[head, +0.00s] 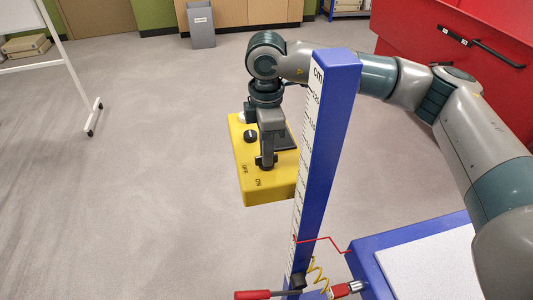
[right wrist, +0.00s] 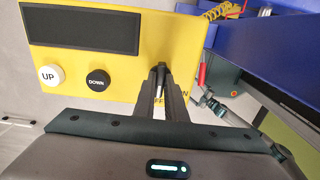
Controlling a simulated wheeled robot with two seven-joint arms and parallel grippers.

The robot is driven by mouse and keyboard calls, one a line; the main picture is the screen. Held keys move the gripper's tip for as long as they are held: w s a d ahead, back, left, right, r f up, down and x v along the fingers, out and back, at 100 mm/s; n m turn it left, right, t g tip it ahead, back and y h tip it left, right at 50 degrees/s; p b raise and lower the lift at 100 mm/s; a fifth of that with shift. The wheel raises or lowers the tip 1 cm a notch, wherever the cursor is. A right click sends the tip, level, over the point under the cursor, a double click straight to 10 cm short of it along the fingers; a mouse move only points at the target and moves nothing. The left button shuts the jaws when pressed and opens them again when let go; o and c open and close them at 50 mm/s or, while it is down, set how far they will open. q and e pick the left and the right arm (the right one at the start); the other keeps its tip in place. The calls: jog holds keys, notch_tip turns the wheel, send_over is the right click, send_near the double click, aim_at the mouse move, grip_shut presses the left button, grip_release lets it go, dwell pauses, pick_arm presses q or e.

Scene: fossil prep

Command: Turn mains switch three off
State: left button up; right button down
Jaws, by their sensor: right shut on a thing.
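A yellow control box (head: 251,187) with "OFF" and "ON" lettering stands beyond a blue measuring post. A small black switch lever (right wrist: 159,72) stands on the yellow face, near the "ON" and "OFF" lettering, which is partly hidden in the right wrist view. My right gripper (head: 266,160) reaches down to the box and is shut on this lever, its fingertips touching around it. No number three shows on the box, and the fingers hide the lever's exact tilt. My left gripper is not in view.
The box also carries a white UP button (right wrist: 51,75), a black DOWN button (right wrist: 98,80) and a dark display (right wrist: 81,28). The blue post (head: 331,130) with a cm scale stands close right of the box. A red-handled tool (head: 252,295) lies below. Grey floor is free at left.

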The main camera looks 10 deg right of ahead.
jog(key=shift+r, duration=0.1)
jog(key=c, duration=1.8)
grip_release()
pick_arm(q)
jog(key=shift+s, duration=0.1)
pick_arm(e)
jog(key=shift+r, duration=0.4)
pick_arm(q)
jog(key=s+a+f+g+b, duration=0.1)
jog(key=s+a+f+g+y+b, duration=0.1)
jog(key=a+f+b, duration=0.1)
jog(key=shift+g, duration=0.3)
pick_arm(e)
notch_tip(320, 180, up, 17)
jog(key=shift+f, duration=0.2)
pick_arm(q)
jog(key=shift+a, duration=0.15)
